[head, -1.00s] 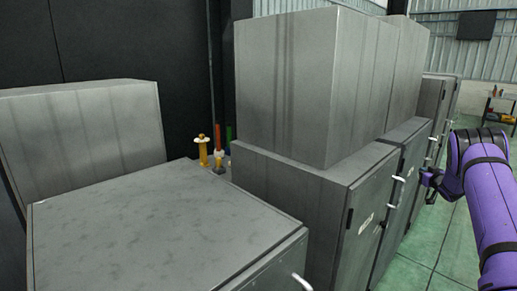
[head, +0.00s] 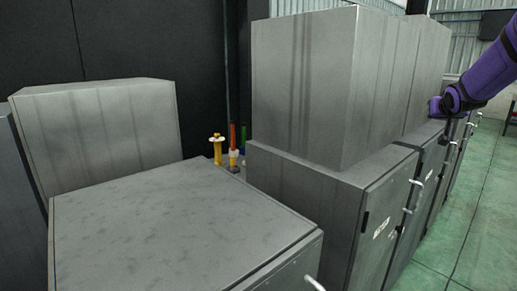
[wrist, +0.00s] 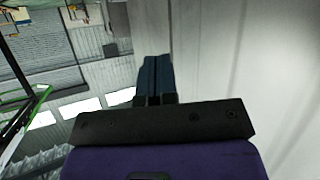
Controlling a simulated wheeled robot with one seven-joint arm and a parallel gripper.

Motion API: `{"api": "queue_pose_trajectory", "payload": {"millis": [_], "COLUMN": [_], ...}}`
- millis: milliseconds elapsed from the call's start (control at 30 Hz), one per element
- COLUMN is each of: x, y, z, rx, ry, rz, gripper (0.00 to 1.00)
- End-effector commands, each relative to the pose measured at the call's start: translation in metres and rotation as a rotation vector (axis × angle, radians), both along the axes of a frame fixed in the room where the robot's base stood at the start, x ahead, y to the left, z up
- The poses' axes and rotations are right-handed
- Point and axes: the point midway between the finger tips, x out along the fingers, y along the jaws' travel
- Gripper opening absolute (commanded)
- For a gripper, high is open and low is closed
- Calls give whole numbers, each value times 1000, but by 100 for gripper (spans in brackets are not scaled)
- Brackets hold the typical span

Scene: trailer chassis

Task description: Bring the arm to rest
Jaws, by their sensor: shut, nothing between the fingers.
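My purple arm enters the head view at the upper right, reaching down and left across the grey cabinets. My gripper shows in the wrist view (wrist: 155,78) with its two dark fingers side by side and touching, nothing between them. A pale grey surface fills the right side of that view, close beside the fingers. In the head view the fingers cannot be made out; the arm's far end is near the right edge of the upper grey boxes (head: 345,90).
A low grey cabinet (head: 170,225) stands in front, with a grey box (head: 100,125) behind it. Handled cabinets (head: 320,205) run back on the right. Small yellow, red and green items (head: 228,150) stand between. Green floor (head: 470,215) is open at the right.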

Motion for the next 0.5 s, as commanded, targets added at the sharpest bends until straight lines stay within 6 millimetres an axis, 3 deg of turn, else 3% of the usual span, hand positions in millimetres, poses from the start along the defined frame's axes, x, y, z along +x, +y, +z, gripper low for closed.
{"api": "queue_pose_trajectory", "payload": {"millis": [33,233,500], "x": [-16,-81,-180], "y": [15,71,141], "z": [11,32,40], "rx": [11,59,119], "ry": [15,110,251], "rz": [3,19,71], "gripper": [0,0,0]}}
